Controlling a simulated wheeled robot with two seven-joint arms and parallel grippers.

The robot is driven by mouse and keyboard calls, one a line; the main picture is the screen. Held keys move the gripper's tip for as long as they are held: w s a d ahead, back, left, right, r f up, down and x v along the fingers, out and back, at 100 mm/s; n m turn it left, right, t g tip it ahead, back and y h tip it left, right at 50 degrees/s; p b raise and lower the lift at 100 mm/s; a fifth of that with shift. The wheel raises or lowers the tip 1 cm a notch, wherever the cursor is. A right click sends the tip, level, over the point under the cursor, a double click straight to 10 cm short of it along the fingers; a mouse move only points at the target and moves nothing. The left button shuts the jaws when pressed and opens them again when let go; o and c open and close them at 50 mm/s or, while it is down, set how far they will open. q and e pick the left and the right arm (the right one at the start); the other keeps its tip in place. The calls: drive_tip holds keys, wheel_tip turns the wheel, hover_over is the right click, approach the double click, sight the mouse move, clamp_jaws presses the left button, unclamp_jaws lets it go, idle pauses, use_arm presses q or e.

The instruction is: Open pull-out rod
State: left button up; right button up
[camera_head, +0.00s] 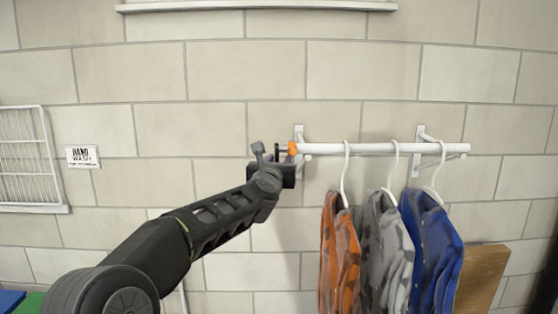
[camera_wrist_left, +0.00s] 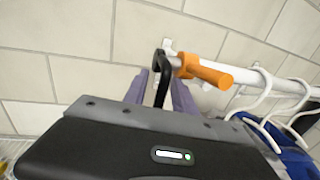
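The pull-out rod is a white horizontal bar (camera_head: 400,148) on wall brackets, with an orange end piece (camera_head: 292,148) at its left. The orange piece also shows in the left wrist view (camera_wrist_left: 205,72). A black handle loop (camera_wrist_left: 163,72) joins a metal stem at that end. My left gripper (camera_head: 268,152) is at the rod's left end. In the left wrist view its two grey-purple fingers (camera_wrist_left: 161,92) stand apart, one on each side of the black loop. They look open around it; contact is not clear. My right gripper is not in view.
Orange, grey and blue shirts (camera_head: 428,250) hang from the rod on white hangers (camera_head: 346,175). A white wire rack (camera_head: 25,160) and a small sign (camera_head: 83,157) are on the wall at left. A brown board (camera_head: 480,280) stands at lower right. The wall behind is pale block.

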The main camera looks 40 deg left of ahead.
use_arm(q)
clamp_jaws()
idle(1.4)
